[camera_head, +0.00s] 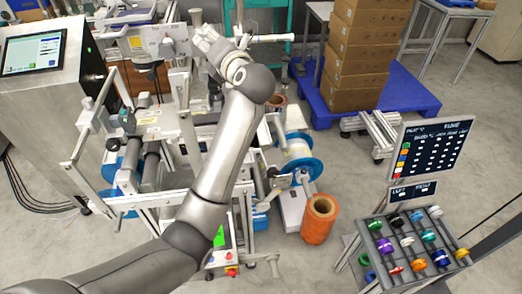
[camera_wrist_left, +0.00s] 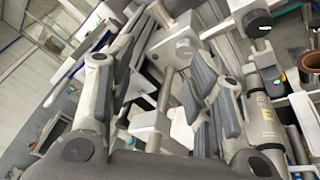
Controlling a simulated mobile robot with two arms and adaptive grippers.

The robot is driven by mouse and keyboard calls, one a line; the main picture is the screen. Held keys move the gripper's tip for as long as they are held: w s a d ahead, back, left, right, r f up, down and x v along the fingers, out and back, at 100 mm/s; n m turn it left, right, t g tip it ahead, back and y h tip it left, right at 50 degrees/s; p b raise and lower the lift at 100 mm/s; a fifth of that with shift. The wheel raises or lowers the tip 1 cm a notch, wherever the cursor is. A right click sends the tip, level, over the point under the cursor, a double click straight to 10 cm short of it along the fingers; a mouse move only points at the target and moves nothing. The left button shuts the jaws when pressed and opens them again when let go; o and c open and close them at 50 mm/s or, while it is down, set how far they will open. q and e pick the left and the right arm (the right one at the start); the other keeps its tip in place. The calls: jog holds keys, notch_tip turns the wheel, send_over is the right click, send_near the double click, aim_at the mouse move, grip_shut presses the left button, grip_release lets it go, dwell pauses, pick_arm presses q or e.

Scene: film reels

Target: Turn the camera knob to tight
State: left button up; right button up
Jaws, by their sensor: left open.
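My left gripper (camera_head: 208,40) is at the upper part of the film machine (camera_head: 182,125), beside its top crossbar. The left wrist view shows the same gripper (camera_wrist_left: 160,62) open, with its dark-padded fingers apart. Between and beyond the fingers are a pale block (camera_wrist_left: 178,46) with a dark round end on its face and a metal rod (camera_wrist_left: 165,88) below it. I cannot tell for sure which part is the camera knob, or its setting. No finger clearly grips anything. A white boxy unit (camera_head: 148,42) is left of the gripper in the head view. My right gripper is not in view.
A control screen (camera_head: 34,54) stands at the left. An orange roll (camera_head: 319,219) stands on the floor right of the machine. A rack of coloured reels (camera_head: 410,245) with a sign board (camera_head: 430,148) is at the lower right. Stacked boxes (camera_head: 360,50) are on a blue pallet (camera_head: 405,88).

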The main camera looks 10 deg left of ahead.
pick_arm(q)
jog(key=s+d+r+m+t+h, duration=0.3)
jog(key=s+r+m+t+h, duration=0.15)
jog(key=s+m+t, duration=0.5)
jog(key=s+d+f+m+g+h, duration=0.2)
jog(key=d+f+m+g+h, duration=0.1)
jog(key=f+m, duration=0.4)
jog(key=s+d+f+m+g+h, duration=0.2)
jog(key=s+d+f+m+h, duration=0.1)
jog(key=f+m+h, duration=0.3)
jog(key=s+d+f+m+g+h, duration=0.2)
jog(key=d+f+m+g+h, duration=0.1)
jog(key=f+m, duration=0.5)
jog(key=shift+s+d+m+g+h, duration=0.45)
jog(key=shift+m+h, duration=0.2)
jog(key=shift+h, duration=0.6)
jog(key=shift+f, duration=0.1)
